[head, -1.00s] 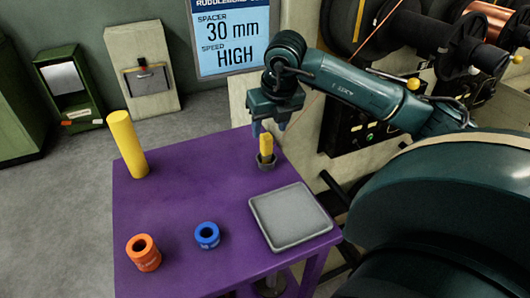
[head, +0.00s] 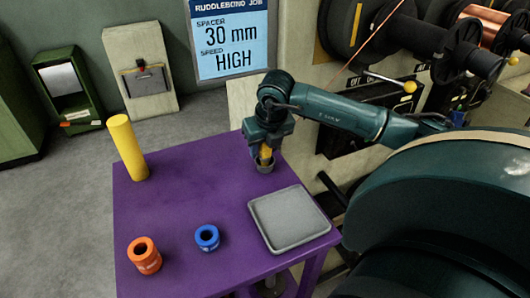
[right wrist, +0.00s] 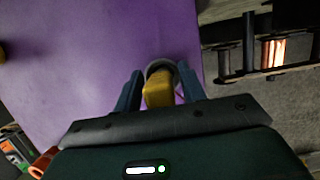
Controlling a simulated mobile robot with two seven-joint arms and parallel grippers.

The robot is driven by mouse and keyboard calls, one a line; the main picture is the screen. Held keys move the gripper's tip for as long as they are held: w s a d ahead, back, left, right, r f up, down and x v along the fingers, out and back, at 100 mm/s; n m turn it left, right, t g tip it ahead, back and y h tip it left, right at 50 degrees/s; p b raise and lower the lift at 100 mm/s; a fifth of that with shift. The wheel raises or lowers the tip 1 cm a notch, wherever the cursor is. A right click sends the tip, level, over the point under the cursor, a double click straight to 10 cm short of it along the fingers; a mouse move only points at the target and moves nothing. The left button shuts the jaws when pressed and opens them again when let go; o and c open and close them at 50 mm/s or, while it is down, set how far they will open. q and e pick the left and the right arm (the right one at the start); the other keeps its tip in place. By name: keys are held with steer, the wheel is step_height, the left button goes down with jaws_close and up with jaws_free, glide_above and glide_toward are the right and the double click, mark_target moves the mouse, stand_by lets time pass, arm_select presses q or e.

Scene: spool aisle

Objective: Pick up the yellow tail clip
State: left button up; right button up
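The yellow tail clip (head: 265,152) stands upright in a small dark grey round holder (head: 266,168) near the far right edge of the purple table. My right gripper (head: 264,155) is lowered over the clip from above and partly hides it in the head view. In the right wrist view the clip (right wrist: 158,92) lies between the two fingers, which stand apart on either side of it with narrow gaps. The holder's rim (right wrist: 160,64) shows beyond it. My left gripper is not in view.
The purple table (head: 180,215) also carries a grey tray (head: 290,218), a blue ring spool (head: 207,237), an orange ring spool (head: 144,254) and a tall yellow cylinder (head: 127,147). The winding machine (head: 380,105) stands close behind on the right. The table's middle is clear.

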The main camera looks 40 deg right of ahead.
steer(key=c, duration=0.8)
